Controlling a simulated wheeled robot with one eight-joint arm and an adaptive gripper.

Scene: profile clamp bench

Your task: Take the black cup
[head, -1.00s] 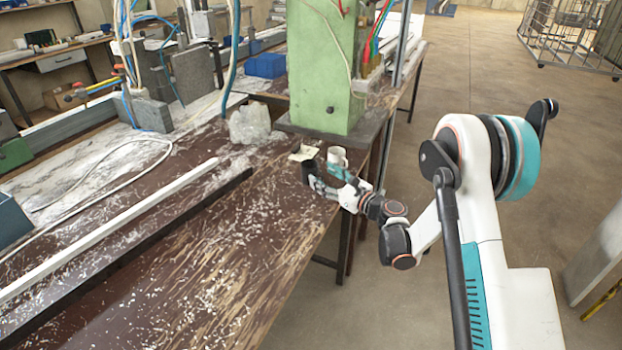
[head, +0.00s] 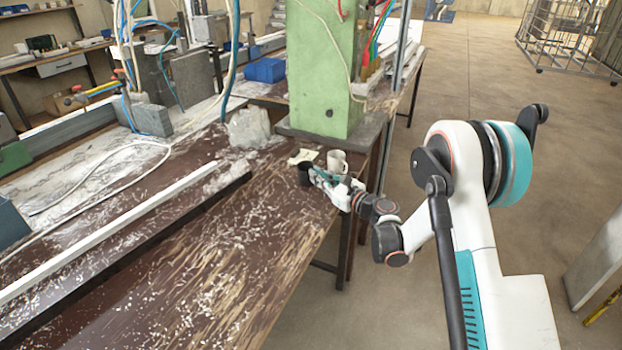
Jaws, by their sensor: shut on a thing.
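The black cup (head: 305,173) is a small dark shape at the far right part of the brown bench (head: 200,270), in front of the green column. My gripper (head: 313,176) reaches it from the right and is shut on it. The fingers cover part of the cup, and at this size I cannot tell whether it touches the bench top.
A white cup (head: 337,160) stands just behind my gripper. A pale paper (head: 303,156) lies behind the black cup. The green column (head: 325,75) rises at the back, with a clear plastic bag (head: 249,127) to its left. A long white profile (head: 110,230) crosses the bench.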

